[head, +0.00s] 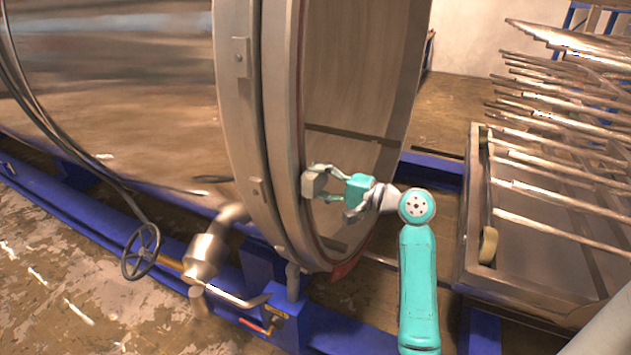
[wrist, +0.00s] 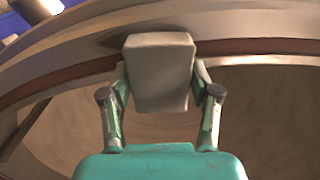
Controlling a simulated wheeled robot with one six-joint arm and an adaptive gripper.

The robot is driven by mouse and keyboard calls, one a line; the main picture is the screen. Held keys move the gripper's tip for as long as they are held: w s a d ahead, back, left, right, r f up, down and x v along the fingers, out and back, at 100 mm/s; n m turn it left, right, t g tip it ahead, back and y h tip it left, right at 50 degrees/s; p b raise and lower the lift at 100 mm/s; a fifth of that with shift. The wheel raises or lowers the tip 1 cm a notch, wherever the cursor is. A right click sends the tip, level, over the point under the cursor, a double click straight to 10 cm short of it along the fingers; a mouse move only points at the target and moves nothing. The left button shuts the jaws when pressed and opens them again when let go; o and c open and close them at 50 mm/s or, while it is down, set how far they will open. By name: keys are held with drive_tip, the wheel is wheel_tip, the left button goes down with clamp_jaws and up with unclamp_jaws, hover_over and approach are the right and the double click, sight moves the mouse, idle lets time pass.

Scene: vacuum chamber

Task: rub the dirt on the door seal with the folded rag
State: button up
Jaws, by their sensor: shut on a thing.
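The folded rag (wrist: 160,72) is a pale grey-beige block. My gripper (wrist: 160,88) is shut on it, one finger on each side. In the head view, the rag (head: 311,184) is at the inner rim of the round chamber opening, with my gripper (head: 320,184) to its right. The door seal (wrist: 262,46) is a reddish-brown band along the rim, passing behind the rag in the wrist view. A dark smudge (wrist: 108,40) shows on the rim at the rag's upper left. I cannot tell whether it is dirt or shadow, or whether the rag touches the rim.
The big metal chamber (head: 120,90) fills the left, on a blue frame (head: 80,225). A valve with a handwheel (head: 141,251) stands below it. A rack of metal rods (head: 560,130) over a metal trolley (head: 545,235) stands close on the right of my arm.

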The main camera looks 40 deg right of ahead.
drive_tip(key=shift+v, duration=2.55)
drive_tip(key=v, duration=0.3)
drive_tip(key=w+a+f, duration=0.3)
drive_tip(key=w+a, duration=0.2)
drive_tip(key=a, duration=0.1)
drive_tip(key=shift+a+f, duration=0.15)
drive_tip(key=shift+a, duration=0.15)
drive_tip(key=shift+x, duration=1.1)
